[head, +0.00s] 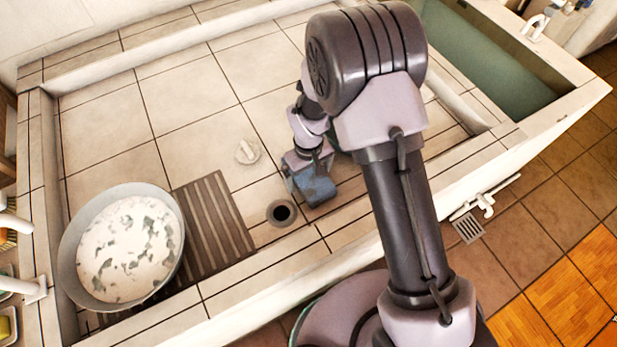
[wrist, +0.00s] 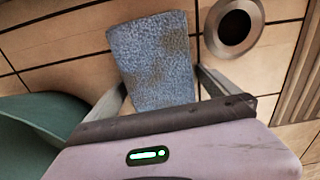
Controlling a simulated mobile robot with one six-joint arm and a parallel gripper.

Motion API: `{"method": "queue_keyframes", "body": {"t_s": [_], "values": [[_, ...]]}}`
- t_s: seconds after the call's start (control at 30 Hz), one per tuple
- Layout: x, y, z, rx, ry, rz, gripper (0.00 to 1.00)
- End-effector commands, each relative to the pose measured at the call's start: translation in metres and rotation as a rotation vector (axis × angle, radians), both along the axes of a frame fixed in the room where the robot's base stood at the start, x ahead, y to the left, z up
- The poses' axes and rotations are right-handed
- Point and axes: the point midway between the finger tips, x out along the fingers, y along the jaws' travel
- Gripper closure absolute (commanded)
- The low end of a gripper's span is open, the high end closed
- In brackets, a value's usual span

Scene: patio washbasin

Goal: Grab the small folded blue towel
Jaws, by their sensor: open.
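The folded blue towel (head: 319,191) lies on the tiled basin floor beside the drain hole. It fills the upper middle of the wrist view (wrist: 152,60) and shows brownish stains. My gripper (head: 305,180) is low over the towel, pointing down. In the wrist view my gripper (wrist: 162,88) is open, with one finger on each side of the towel. Its near end is hidden behind the gripper body. Whether the fingers touch the towel, I cannot tell.
The drain hole (head: 281,213) is just left of the towel. A slatted brown rack (head: 213,225) and a large basin of whitish water (head: 68,245) are further left. A green rounded container (wrist: 40,120) is close to my gripper. A round drain cover (head: 247,151) lies behind.

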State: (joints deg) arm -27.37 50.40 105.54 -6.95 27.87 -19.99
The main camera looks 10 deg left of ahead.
Motion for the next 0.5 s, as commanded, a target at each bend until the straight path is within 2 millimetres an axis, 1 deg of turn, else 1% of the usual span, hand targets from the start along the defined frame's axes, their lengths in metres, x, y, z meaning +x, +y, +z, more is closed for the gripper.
{"method": "queue_keyframes", "body": {"t_s": [0.07,0.1,0.17,0.3,0.4,0.5], "values": [[0.0001,0.0,0.0014,0.0,0.0,0.0,0.02],[0.0001,-0.0001,0.0015,0.0,0.0,0.0,0.1],[0.0001,-0.0001,0.0016,0.0,0.0,0.0,0.22],[0.0001,0.0,0.0016,0.0,0.0,0.0,0.49],[0.0001,0.0,0.0017,0.0,0.0,0.0,0.66],[0.0002,-0.0001,0.0017,0.0,0.0,0.0,0.66]]}}
